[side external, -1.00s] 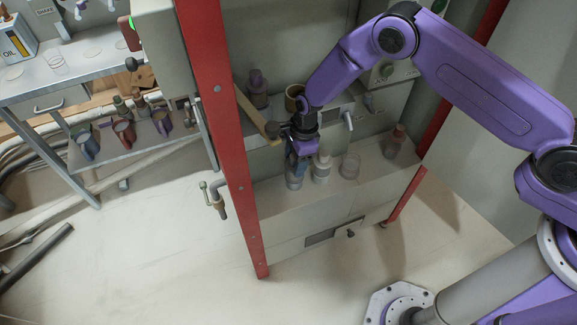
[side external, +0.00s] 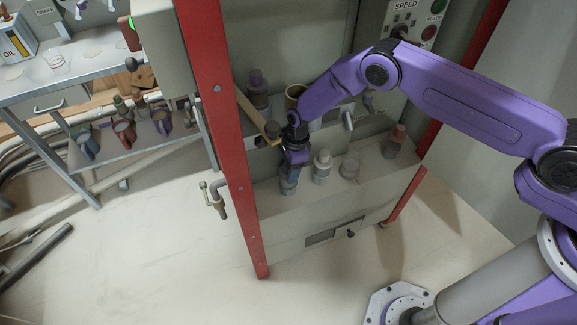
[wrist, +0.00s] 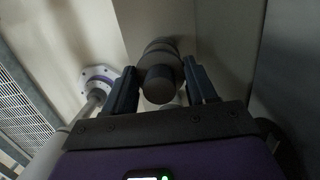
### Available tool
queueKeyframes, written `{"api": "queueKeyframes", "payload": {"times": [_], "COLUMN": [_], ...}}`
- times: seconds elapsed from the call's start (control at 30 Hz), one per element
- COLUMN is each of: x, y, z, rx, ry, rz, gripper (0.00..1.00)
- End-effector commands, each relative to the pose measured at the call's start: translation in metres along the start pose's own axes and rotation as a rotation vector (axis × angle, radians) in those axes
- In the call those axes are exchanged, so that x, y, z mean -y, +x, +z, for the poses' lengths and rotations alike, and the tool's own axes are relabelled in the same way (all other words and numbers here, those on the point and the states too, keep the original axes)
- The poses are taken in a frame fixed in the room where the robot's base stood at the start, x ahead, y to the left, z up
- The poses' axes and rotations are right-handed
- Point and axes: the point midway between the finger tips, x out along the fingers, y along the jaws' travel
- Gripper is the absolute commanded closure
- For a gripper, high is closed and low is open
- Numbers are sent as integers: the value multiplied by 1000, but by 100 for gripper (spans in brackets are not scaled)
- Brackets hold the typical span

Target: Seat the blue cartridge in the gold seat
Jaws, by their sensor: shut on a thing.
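My gripper (side external: 293,162) points down over the lower ledge and is shut on a small bottle-like cartridge (side external: 288,185). It looks grey-blue, and I take it for the blue cartridge. Its upper part is hidden by the fingers, and I cannot tell whether its base touches the ledge. In the wrist view the dark, round end of the cartridge (wrist: 159,84) lies between the two fingers of my gripper (wrist: 160,88). A gold-brown round cup (side external: 294,92) stands on the upper shelf behind my wrist. It may be the gold seat, but I cannot tell.
A pale-capped bottle (side external: 322,168), a clear jar (side external: 349,168) and a red-capped bottle (side external: 395,142) stand along the ledge to the right. A purple-capped bottle (side external: 257,92) stands behind. A tan bar (side external: 254,112) and a red post (side external: 222,150) are close on the left.

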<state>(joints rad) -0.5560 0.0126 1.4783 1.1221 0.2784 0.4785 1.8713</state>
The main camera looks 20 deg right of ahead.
Motion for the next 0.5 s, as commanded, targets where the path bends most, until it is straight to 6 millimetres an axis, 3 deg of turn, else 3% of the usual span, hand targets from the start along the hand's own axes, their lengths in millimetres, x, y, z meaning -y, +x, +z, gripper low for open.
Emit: {"api": "queueKeyframes", "payload": {"times": [0.2,0.23,0.27,0.3,0.5], "x": [0,0,0,0,0], "y": [4,4,4,4,4], "z": [0,0,0,0,-1], "rx": [1,0,0,0,0], "ry": [0,0,0,0,0], "rz": [-1,0,0,0,0], "gripper": [80,34,24,18,18]}}
